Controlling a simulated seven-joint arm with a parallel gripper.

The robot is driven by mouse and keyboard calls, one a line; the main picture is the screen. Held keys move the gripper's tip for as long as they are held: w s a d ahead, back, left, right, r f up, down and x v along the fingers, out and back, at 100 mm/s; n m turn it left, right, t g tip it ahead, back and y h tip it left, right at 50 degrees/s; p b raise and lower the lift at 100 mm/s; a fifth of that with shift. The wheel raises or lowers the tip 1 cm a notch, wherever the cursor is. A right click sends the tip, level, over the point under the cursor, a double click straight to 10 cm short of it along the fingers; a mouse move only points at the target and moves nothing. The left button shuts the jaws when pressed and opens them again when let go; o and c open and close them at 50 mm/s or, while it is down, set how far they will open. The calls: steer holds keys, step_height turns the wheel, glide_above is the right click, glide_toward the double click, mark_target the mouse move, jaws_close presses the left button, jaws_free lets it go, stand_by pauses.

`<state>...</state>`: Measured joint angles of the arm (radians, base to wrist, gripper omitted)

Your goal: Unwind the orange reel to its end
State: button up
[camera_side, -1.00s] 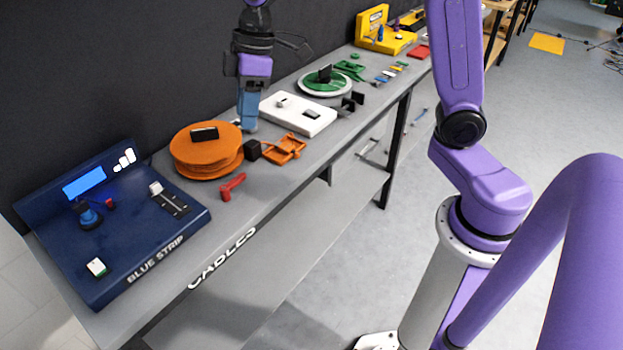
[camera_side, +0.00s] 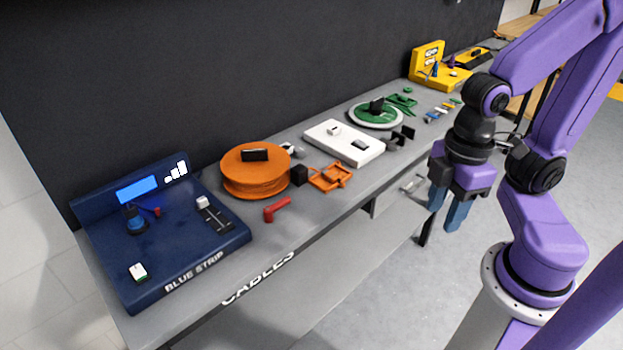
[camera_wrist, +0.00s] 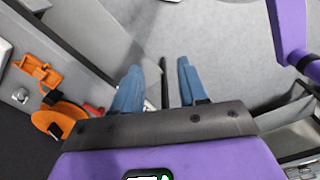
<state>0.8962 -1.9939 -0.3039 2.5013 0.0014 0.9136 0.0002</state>
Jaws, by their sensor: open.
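The orange reel (camera_side: 255,178) sits on the grey bench, with a black block (camera_side: 255,154) on its top face. In the wrist view the reel (camera_wrist: 72,110) shows at the lower left, partly cut off by my gripper's body. My gripper (camera_side: 447,219) is off the front edge of the bench, to the right of the reel and well apart from it. Its blue fingers point down, spread and empty. In the wrist view the fingers (camera_wrist: 157,75) have floor and bench edge between and beyond them.
Beside the reel are a black cube (camera_side: 299,175), an orange bracket (camera_side: 331,177) and a red handle (camera_side: 277,209). The blue panel (camera_side: 166,262) stands at the left. A white plate (camera_side: 345,143) and a green reel (camera_side: 363,118) lie farther along. A dark wall stands behind the bench.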

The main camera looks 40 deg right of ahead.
steer(key=w+a+r+m, duration=0.1)
steer(key=w+a, duration=0.2)
steer(key=w, duration=0.2)
steer(key=w+a+r, duration=0.2)
steer(key=w+a, duration=0.1)
steer(key=w, duration=0.3)
steer(key=r+m+t+y, duration=0.2)
steer(key=t+y, duration=0.1)
glide_above(255, 150)
steer(key=s+d, duration=0.5)
steer(key=x, duration=1.7)
steer(key=shift+w+f, duration=0.1)
steer(key=shift+f, duration=0.2)
jaws_close()
